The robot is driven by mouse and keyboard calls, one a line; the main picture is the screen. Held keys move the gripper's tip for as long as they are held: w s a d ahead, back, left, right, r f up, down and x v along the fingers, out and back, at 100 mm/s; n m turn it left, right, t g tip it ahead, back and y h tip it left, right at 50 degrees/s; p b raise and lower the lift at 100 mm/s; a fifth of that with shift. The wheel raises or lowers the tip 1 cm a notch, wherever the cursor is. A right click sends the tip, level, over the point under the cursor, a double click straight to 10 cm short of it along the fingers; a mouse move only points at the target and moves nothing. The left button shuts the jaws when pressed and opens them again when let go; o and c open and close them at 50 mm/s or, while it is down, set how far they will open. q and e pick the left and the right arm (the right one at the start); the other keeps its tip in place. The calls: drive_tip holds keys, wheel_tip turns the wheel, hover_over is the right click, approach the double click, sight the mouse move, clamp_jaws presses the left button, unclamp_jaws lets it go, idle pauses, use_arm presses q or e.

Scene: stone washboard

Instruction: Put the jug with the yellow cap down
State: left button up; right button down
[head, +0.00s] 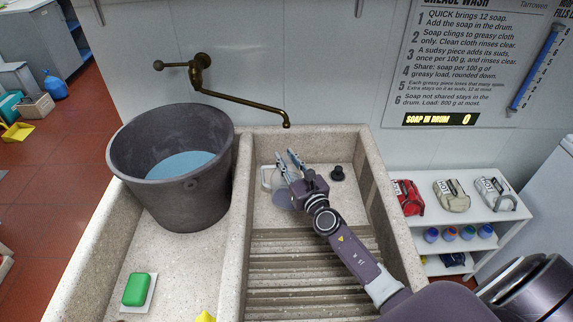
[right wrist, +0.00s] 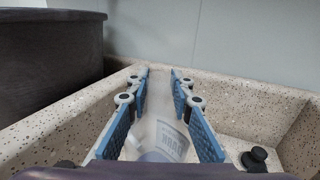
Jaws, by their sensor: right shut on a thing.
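My right gripper (head: 292,160) reaches down into the right-hand stone basin (head: 310,215), near its back wall. It is shut on a pale, translucent jug (head: 268,178), partly hidden behind the fingers and wrist. In the right wrist view the jug's white label (right wrist: 172,140) shows between the two blue-padded fingers (right wrist: 160,105). No yellow cap can be made out on the jug. I cannot tell whether its base touches the basin floor. My left gripper is not in view.
A dark bucket of bluish water (head: 180,165) stands to the left. A brass tap (head: 240,100) hangs above. A black plug (head: 337,173) is right of the gripper. Ribbed washboard (head: 290,275) fills the basin's front. Green soap (head: 136,289) lies left; a yellow thing (head: 205,317) shows at the bottom edge.

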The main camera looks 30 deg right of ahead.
drive_tip(key=shift+f, duration=0.6)
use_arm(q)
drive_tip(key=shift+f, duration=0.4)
use_arm(e)
drive_tip(key=shift+r, duration=0.1)
drive_tip(key=c, duration=2.2)
unclamp_jaws()
drive_tip(key=shift+f, duration=0.2)
drive_tip(key=o, duration=0.5)
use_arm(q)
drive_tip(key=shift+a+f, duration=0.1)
